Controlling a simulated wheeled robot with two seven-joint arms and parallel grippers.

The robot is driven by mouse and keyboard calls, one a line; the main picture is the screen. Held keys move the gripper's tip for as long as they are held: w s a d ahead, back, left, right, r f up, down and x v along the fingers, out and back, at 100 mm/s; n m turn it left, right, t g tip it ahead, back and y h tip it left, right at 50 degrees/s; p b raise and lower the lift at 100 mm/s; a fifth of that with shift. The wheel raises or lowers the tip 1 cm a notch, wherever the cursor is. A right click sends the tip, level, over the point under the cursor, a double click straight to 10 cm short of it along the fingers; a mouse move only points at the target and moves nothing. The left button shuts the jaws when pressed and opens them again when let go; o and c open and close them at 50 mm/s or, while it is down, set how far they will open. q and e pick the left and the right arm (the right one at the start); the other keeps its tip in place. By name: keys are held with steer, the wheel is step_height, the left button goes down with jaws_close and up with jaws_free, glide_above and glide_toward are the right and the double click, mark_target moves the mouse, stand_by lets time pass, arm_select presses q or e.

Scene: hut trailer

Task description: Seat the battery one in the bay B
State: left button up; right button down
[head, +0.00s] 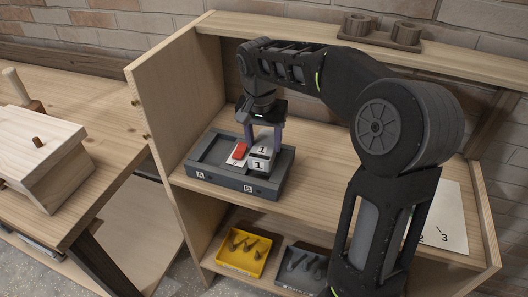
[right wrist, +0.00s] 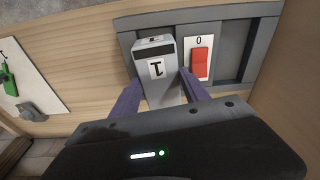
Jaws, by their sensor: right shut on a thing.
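The battery one (head: 259,163) is a grey block with a black 1 on white labels. My right gripper (head: 263,146) points down from above, its two purple fingers shut on either side of the battery. The dark grey tray (head: 225,182) on the shelf has bay A marked at left and bay B (head: 249,188) at right. The battery is at the bay B side; its lower end is hidden, so I cannot tell how deep it sits. The right wrist view also shows the battery (right wrist: 156,70) between the fingers. My left gripper is out of view.
A red switch (head: 240,151) on a white 0 plate sits between the bays. A wooden side panel (head: 165,110) stands left of the tray. A yellow bin (head: 243,254) and a grey bin (head: 301,268) are below. A white sheet (head: 447,215) lies at right.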

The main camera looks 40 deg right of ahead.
mark_target(264, 146)
steer(key=shift+s+a+f, duration=0.1)
steer(key=shift+s+f, duration=0.05)
steer(key=shift+f, duration=0.9)
steer(key=shift+s+f, duration=0.1)
steer(key=shift+f, duration=0.9)
steer(key=c, duration=0.9)
jaws_free()
steer(key=shift+f, duration=0.1)
steer(key=shift+o, duration=0.8)
steer(key=shift+w, duration=0.2)
steer(key=shift+o, duration=1.2)
steer(key=shift+r, duration=0.3)
